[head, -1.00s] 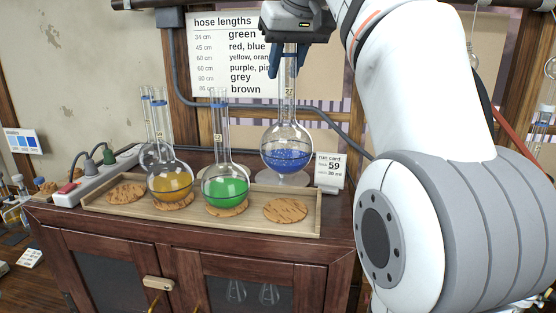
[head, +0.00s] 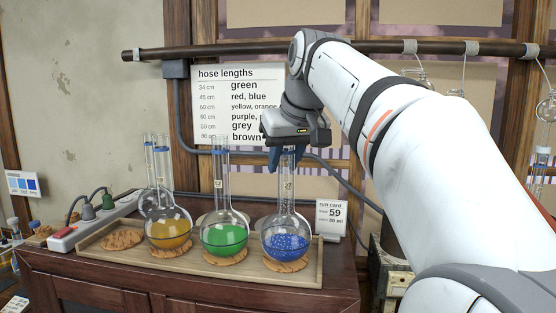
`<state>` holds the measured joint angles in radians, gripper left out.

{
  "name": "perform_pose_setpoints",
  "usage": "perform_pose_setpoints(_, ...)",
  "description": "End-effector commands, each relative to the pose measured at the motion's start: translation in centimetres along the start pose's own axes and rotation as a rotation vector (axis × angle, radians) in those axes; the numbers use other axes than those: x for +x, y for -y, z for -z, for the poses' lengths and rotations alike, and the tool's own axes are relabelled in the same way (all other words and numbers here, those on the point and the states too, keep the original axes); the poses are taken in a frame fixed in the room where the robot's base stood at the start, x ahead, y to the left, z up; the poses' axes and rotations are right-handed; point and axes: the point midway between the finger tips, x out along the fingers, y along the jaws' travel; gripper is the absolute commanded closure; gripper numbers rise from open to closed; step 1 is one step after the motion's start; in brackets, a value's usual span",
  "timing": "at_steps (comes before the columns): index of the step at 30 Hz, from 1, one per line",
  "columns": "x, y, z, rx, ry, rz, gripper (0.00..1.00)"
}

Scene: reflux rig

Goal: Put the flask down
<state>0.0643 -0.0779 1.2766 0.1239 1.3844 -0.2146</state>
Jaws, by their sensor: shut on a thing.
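A round flask with blue liquid (head: 285,243) is upright at the right end of the wooden tray (head: 318,270). Its base is at the rightmost cork ring (head: 284,266); I cannot tell whether its weight fully rests there. My gripper (head: 287,158) is above it, shut on the top of its long neck, and the jaws hide the flask's mouth. A flask with green liquid (head: 224,239) and one with yellow liquid (head: 169,234) stand on cork rings to the left.
An empty cork ring (head: 122,239) lies at the tray's left end. A run card (head: 332,219) stands behind the tray's right end. A power strip (head: 75,236) with plugs is at the left. A clear flask stands behind the yellow one.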

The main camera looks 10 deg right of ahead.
Motion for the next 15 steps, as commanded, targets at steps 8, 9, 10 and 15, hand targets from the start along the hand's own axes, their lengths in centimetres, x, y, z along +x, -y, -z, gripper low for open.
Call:
perform_pose_setpoints(8, 0.24, 0.04, -0.12, -0.001, 0.0, 0.001, 0.63)
perform_pose_setpoints(9, 0.23, 0.05, -0.12, -0.001, 0.001, 0.001, 0.59)
perform_pose_setpoints(10, 0.24, 0.05, -0.12, -0.001, 0.001, 0.001, 0.57)
perform_pose_setpoints(15, 0.23, 0.07, -0.11, -0.001, 0.001, 0.001, 0.5)
